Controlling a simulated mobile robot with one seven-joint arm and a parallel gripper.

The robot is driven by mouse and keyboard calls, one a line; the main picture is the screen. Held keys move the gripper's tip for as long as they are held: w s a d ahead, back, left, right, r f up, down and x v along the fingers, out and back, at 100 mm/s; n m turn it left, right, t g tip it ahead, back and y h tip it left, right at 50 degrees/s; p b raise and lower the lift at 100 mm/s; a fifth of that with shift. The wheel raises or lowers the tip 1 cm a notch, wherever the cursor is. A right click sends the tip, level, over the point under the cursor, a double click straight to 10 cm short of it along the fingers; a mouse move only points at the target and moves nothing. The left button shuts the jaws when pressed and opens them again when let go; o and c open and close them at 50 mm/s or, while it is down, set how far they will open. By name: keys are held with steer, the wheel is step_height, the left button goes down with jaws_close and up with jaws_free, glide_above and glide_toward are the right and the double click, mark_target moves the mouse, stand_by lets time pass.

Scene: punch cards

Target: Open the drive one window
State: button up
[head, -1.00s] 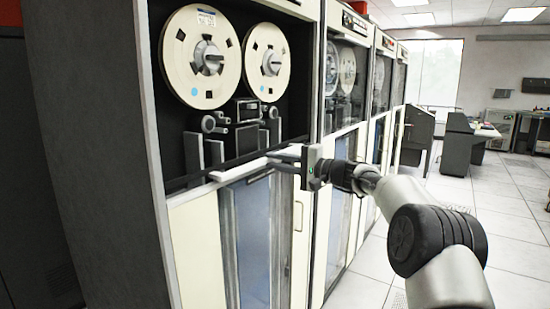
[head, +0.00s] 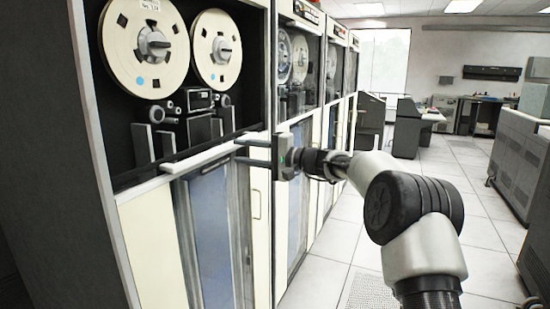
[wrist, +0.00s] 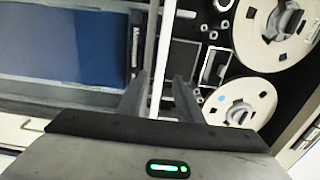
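Drive one looks to be the nearest tape cabinet, with two cream reels (head: 146,48) behind its upper opening. A white horizontal bar (head: 195,160) crosses the front under the reels, at the bottom of that opening. I cannot tell from the head view whether glass covers the reels. My gripper (head: 250,151) is at the right part of this bar, its two fingers one above the other. In the wrist view, the fingers (wrist: 158,97) are apart, with the white bar (wrist: 163,50) running between them. I see a gap on both sides, so the bar does not look clamped.
Below the bar is a blue glass panel (head: 208,235), with a cream door (head: 260,215) to its right. More tape drives (head: 298,75) stand in a row beyond. Grey desks (head: 408,128) and cabinets (head: 515,155) stand farther right. The tiled floor (head: 470,235) between is clear.

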steer(key=v, duration=1.2)
steer(key=shift+d, duration=0.2)
steer(key=shift+s, duration=0.1)
steer(key=s+a+f+n+g+h, duration=0.15)
steer(key=s+h, duration=0.25)
steer(key=s, duration=0.6)
steer(key=s+f+n+g+h, duration=0.2)
steer(key=s+h, duration=0.2)
steer(key=s, duration=0.6)
steer(key=s+d+f+n+t+h, duration=0.1)
steer(key=s+d+f+h, duration=0.3)
steer(key=s+d, duration=0.6)
steer(key=s+d+f+t+h, duration=0.1)
steer(key=s+d+f+h, duration=0.5)
steer(key=s, duration=0.7)
step_height(320, 180, up, 23)
steer(key=y+p, duration=0.1)
steer(key=p, duration=2.1)
steer(key=shift+d+r, duration=0.2)
steer(key=shift+d, duration=0.15)
